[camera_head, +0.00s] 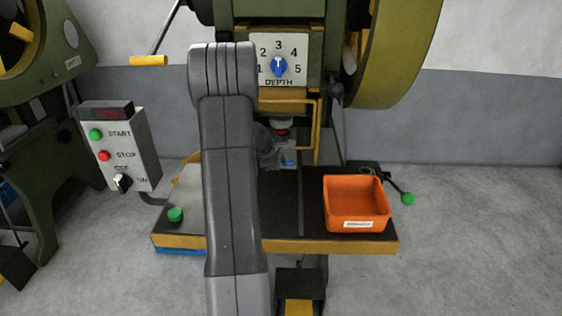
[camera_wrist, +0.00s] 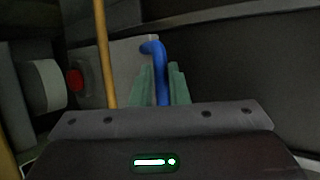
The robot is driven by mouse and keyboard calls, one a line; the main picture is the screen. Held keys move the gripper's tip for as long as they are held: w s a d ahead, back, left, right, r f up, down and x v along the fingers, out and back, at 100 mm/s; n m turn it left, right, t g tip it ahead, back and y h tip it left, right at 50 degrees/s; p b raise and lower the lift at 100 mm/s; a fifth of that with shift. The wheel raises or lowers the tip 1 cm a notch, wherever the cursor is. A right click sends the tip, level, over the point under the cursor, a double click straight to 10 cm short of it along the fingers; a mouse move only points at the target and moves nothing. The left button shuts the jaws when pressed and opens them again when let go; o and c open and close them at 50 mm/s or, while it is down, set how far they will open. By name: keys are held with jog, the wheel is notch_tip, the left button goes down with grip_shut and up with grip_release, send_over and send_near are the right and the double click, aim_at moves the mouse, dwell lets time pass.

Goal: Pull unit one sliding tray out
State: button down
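The blue handle (camera_wrist: 161,75) is a curved bar in the middle of the wrist view, fixed to a grey plate (camera_wrist: 128,62). In the head view a small blue part (camera_head: 289,164) shows beside my wrist under the press, probably the same handle. My gripper's (camera_wrist: 162,86) two grey-green fingers stand close on both sides of the handle, with no clear gap, and look shut on it. In the head view my arm hides most of the tray area and my fingers, so I cannot make out the sliding tray's outline.
An orange bin (camera_head: 357,206) stands on the press table (camera_head: 285,222) to the right. A green button (camera_head: 175,214) is at the left. A control box (camera_head: 121,150) stands further left. A yellow bar (camera_wrist: 104,55) runs close left of my fingers, near a red button (camera_wrist: 76,80).

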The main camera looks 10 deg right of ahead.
jog(key=shift+s+a+f+b, duration=0.15)
jog(key=shift+s+f+b, duration=0.05)
jog(key=shift+s+b, duration=0.35)
jog(key=s+a+b, duration=0.4)
jog(key=s, duration=1)
jog(key=s+a+b, duration=0.4)
jog(key=s+b, duration=0.1)
jog(key=s, duration=0.8)
jog(key=shift+s+r, duration=0.2)
jog(key=shift+s, duration=0.2)
jog(key=c, duration=1.4)
grip_release()
jog(key=p+v, duration=0.5)
jog(key=v, duration=0.8)
jog(key=shift+s+a+r, duration=0.25)
